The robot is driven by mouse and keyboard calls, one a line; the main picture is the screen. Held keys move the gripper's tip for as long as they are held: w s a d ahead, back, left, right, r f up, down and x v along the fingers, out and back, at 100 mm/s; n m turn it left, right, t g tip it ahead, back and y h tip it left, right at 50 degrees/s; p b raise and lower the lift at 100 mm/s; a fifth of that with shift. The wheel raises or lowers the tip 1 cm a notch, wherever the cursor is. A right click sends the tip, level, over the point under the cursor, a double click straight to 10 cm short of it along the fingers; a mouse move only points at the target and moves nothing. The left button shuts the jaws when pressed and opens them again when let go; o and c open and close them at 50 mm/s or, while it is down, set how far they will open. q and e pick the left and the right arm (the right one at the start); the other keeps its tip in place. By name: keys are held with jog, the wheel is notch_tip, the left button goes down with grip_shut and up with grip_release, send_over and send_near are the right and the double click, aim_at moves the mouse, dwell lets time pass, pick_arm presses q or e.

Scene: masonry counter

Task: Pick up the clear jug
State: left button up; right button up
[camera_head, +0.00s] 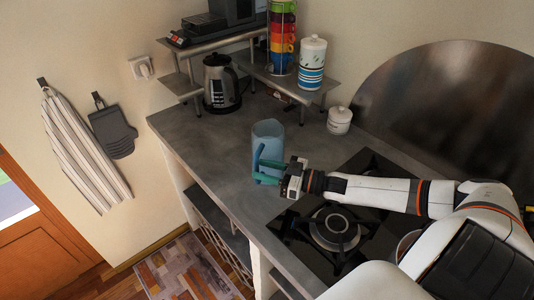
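The clear jug (267,134), bluish and see-through, stands upright on the grey counter near its front edge. My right gripper (262,167) reaches in from the right at the jug's lower part. Its two green fingers are spread apart and overlap the jug in the picture. I cannot tell whether either finger touches it. The jug's lower part is partly covered by the fingers. My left gripper is not in view.
The gas hob (336,229) lies under my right arm. Behind the jug are a kettle (221,82), a small white lidded pot (339,120) and a raised shelf with a striped canister (312,63) and stacked coloured cups (283,36). The counter left of the jug is clear.

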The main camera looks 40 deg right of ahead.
jog(key=p+x, duration=0.1)
jog(key=x, duration=0.2)
jog(key=shift+w+a+r, duration=0.1)
jog(key=shift+w, duration=0.15)
jog(key=shift+w+a+f, duration=0.2)
jog(key=shift+w+a, duration=0.15)
jog(key=shift+w, duration=0.1)
grip_shut()
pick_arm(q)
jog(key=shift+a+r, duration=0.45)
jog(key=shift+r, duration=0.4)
pick_arm(e)
jog(key=shift+r, duration=0.2)
